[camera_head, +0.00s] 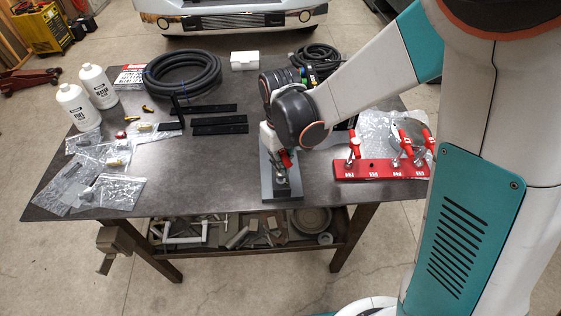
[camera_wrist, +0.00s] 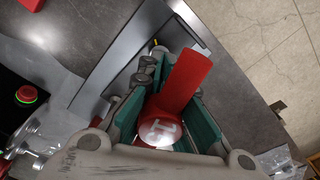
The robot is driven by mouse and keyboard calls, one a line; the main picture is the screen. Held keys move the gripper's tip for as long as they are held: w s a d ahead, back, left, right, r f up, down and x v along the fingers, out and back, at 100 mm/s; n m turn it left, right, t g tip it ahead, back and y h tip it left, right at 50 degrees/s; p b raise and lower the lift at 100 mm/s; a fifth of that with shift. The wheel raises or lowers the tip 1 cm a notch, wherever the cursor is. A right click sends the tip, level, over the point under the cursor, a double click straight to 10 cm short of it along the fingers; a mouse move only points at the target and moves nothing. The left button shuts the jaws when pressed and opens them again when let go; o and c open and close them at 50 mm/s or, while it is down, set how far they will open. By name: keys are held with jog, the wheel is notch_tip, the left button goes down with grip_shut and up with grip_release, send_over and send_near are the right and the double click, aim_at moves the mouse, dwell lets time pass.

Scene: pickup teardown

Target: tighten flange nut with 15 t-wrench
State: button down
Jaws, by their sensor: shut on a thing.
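My gripper (camera_head: 281,166) is shut on the red T-wrench (camera_head: 286,157), over the grey fixture (camera_head: 266,184) near the table's front edge. In the wrist view, the wrench's red crossbar (camera_wrist: 188,80) and its round, marked cap (camera_wrist: 160,132) lie between the teal-padded fingers of my gripper (camera_wrist: 166,112). The wrench's lower end and the flange nut are hidden, so I cannot tell whether they touch. The fixture (camera_wrist: 118,62) shows as a long grey base beyond the fingers.
A red rack (camera_head: 350,170) with other red-handled tools stands to the right. Black flat bars (camera_head: 218,120), a coiled hose (camera_head: 182,72), a white box (camera_head: 245,60) and two white bottles (camera_head: 78,106) are also on the table. Bagged parts (camera_head: 108,190) lie at left. The front-left middle is clear.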

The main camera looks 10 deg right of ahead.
jog(key=shift+f, duration=0.3)
jog(key=shift+f+b, duration=0.35)
jog(key=shift+b, duration=0.2)
jog(key=shift+f+b, duration=0.5)
jog(key=shift+s+m, duration=0.1)
jog(key=shift+m, duration=0.2)
jog(key=m+b, duration=0.1)
jog(key=m, duration=0.3)
jog(key=shift+d+f+m, duration=0.1)
jog(key=shift+f+m, duration=0.05)
jog(key=shift+m, duration=0.25)
jog(key=shift+s+m, duration=0.1)
jog(key=shift+m, duration=0.8)
